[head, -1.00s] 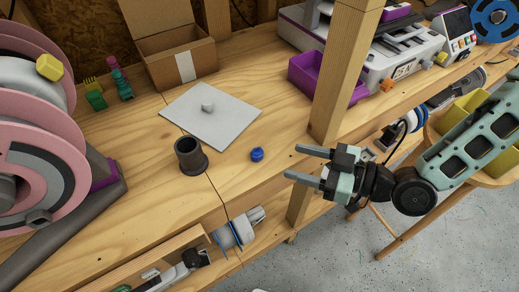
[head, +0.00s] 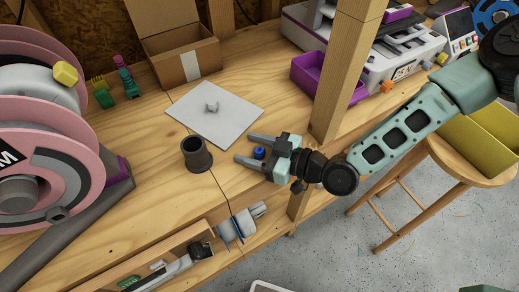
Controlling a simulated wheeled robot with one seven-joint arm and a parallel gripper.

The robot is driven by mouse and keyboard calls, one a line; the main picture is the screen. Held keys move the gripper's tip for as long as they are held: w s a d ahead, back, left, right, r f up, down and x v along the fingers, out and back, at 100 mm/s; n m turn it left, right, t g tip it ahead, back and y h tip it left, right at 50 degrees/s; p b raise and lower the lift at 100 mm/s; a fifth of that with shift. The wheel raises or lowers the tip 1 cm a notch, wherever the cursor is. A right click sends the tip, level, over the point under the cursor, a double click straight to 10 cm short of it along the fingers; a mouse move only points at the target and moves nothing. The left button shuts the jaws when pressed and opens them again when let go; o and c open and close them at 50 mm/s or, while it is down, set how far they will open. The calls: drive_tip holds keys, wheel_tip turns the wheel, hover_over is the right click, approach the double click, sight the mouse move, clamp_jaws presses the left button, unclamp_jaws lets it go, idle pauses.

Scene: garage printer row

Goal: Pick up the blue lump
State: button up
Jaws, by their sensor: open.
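The blue lump (head: 259,153) is a small round piece on the wooden bench, right of a dark grey cup. My gripper (head: 244,148) is open and points left. In the picture the lump shows between its two fingers, close to the palm. I cannot tell from this view whether the fingers are at the lump's height or above it, and I see no clear contact.
The dark grey cup (head: 196,154) stands just left of my fingertips. A grey plate (head: 216,125) with a small grey piece (head: 212,106) lies behind. A wooden post (head: 343,75) rises behind my arm, near a purple bin (head: 318,77). Pink spools (head: 45,150) fill the left.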

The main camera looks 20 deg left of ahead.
drive_tip(key=c, duration=1)
drive_tip(key=shift+r, duration=0.15)
wheel_tip(320, 180, up, 10)
drive_tip(key=shift+f+b, duration=0.1)
drive_tip(key=shift+b, duration=0.4)
drive_tip(key=shift+c, duration=0.2)
